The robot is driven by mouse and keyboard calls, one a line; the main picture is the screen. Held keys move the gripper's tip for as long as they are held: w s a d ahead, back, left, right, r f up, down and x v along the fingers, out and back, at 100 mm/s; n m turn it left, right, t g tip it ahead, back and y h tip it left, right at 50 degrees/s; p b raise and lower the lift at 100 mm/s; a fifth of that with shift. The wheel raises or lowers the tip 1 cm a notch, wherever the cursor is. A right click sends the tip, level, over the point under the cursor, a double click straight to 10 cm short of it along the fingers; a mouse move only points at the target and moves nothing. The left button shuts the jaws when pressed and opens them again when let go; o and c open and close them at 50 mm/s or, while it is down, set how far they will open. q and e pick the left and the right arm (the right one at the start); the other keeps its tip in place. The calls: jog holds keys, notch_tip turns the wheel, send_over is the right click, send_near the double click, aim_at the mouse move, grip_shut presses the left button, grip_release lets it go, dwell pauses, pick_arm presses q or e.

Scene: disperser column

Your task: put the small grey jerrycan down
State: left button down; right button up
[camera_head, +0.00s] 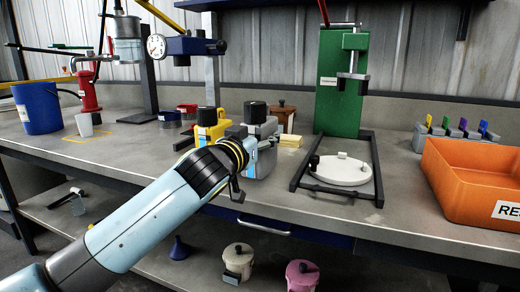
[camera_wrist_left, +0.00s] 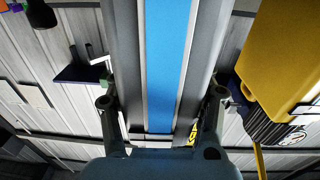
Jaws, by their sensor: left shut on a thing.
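The small grey jerrycan (camera_head: 264,129) has a black cap and a blue label strip. It is upright at the bench's front edge in the head view, partly hidden by my left arm. My left gripper (camera_head: 243,163) is shut on it. In the left wrist view the grey jerrycan (camera_wrist_left: 196,50) with its blue strip fills the middle, between the two fingers of the left gripper (camera_wrist_left: 162,98). I cannot tell whether its base touches the bench (camera_head: 270,203). My right gripper is not in view.
A yellow jerrycan (camera_head: 207,134) stands close on the left. Behind are yellow blocks (camera_head: 291,141) and a brown pot (camera_head: 283,114). To the right are a dark frame with a white lid (camera_head: 341,172), a green stand (camera_head: 338,95) and an orange bin (camera_head: 470,190).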

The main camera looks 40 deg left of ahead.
pick_arm(q)
jog(key=shift+f, duration=1.1)
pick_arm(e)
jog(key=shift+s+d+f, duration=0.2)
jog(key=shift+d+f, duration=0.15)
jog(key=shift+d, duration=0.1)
pick_arm(q)
jog(key=c, duration=0.9)
grip_release()
jog(key=shift+f+b, duration=0.1)
jog(key=shift+b, duration=0.25)
jog(key=shift+c, duration=0.2)
jog(key=o, duration=0.4)
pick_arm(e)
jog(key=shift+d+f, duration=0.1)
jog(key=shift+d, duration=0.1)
pick_arm(q)
jog(key=shift+o, duration=0.2)
